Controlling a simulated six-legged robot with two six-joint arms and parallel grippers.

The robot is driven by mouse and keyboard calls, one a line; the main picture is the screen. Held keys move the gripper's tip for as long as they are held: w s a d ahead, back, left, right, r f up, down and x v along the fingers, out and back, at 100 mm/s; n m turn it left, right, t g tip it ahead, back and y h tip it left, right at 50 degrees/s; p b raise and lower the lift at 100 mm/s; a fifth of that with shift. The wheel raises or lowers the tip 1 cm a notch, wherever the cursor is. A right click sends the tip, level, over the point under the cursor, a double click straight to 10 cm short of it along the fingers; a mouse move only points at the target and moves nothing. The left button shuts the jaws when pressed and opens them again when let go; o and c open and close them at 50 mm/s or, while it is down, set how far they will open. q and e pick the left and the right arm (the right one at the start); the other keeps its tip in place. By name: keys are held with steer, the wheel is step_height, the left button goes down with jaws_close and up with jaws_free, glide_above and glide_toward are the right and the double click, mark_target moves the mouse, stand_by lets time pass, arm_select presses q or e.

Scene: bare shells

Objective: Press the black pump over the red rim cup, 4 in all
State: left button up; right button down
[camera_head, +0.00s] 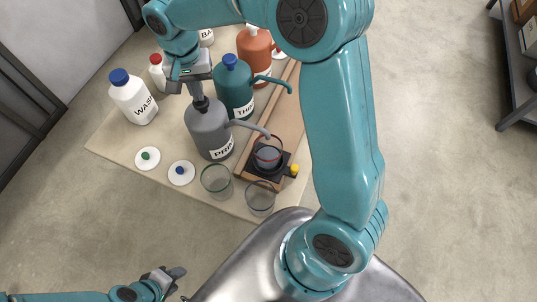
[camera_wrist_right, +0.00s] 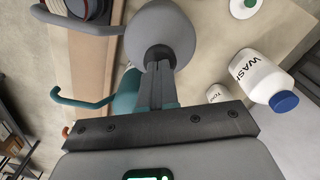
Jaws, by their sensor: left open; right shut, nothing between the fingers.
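The grey bottle (camera_head: 208,130) labelled "PRI…" carries the black pump (camera_head: 201,103). Its spout reaches right, over the red rim cup (camera_head: 267,156), which stands on a small black stand (camera_head: 280,170). My right gripper (camera_head: 197,93) is shut and empty, pointing down at the pump's top. In the right wrist view its fingertips (camera_wrist_right: 158,65) meet or overlap the black pump head (camera_wrist_right: 158,53); I cannot tell whether they press it. The grey bottle (camera_wrist_right: 170,28) shows behind. My left gripper (camera_head: 173,277) is open and empty at the lower left, away from the table.
A teal bottle (camera_head: 233,90) and an orange bottle (camera_head: 254,50) with pumps stand behind the grey one. A white WASH bottle (camera_head: 134,100) stands left. Two clear cups (camera_head: 216,180) (camera_head: 260,198) and two white discs (camera_head: 147,158) (camera_head: 181,173) are near the front table edge.

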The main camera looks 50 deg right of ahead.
steer(key=shift+f+b, duration=0.9)
steer(key=shift+f, duration=0.4)
steer(key=shift+r, duration=0.1)
steer(key=shift+r+p, duration=1.3)
steer(key=shift+r, duration=0.3)
steer(key=shift+r, duration=0.1)
step_height(320, 180, up, 6)
steer(key=p, duration=0.4)
steer(key=shift+p, duration=0.35)
